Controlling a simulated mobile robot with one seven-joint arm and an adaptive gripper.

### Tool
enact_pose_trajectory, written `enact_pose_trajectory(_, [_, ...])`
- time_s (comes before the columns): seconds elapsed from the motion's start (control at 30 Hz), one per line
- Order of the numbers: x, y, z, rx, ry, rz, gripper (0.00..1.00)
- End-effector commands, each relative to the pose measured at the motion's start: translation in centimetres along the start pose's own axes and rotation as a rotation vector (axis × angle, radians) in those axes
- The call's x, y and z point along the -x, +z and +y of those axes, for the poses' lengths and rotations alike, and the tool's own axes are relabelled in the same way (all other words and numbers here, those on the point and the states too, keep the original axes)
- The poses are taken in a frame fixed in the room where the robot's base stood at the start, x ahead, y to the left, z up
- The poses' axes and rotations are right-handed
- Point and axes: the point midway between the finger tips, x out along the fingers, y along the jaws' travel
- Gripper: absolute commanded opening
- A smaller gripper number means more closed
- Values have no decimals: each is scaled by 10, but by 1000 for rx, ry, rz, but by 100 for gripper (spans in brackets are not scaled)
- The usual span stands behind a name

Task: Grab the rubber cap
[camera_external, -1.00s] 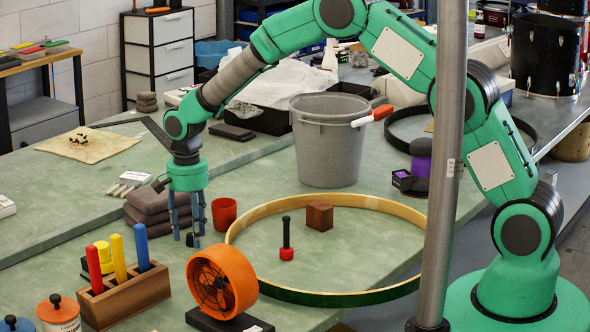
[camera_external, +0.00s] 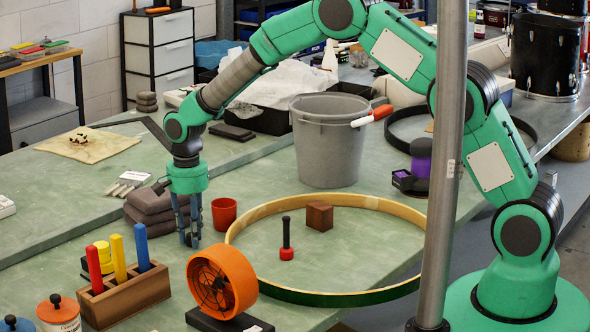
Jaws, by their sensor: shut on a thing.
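My gripper (camera_external: 190,240) points straight down at the green bench top, left of the red cup. Its blue fingers are closed together low over the bench. They are shut on the small dark rubber cap, which they hide almost entirely in this view. I cannot tell whether the cap still touches the bench.
The red cup (camera_external: 224,214) stands close to the right of the fingers, and a stack of dark pads (camera_external: 150,208) is close on the left. An orange fan (camera_external: 221,283) and a wooden block with coloured handles (camera_external: 126,296) are in front. A wooden hoop (camera_external: 375,203) lies to the right.

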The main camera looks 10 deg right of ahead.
Motion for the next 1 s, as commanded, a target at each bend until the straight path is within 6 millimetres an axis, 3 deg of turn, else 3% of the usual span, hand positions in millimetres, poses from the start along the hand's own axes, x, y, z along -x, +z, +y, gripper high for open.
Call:
enact_pose_trajectory(0.37, [8, 0, 0, 0, -1, 0, 14])
enact_pose_trajectory(1.0, [93, 0, -1, 0, -2, 1, 14])
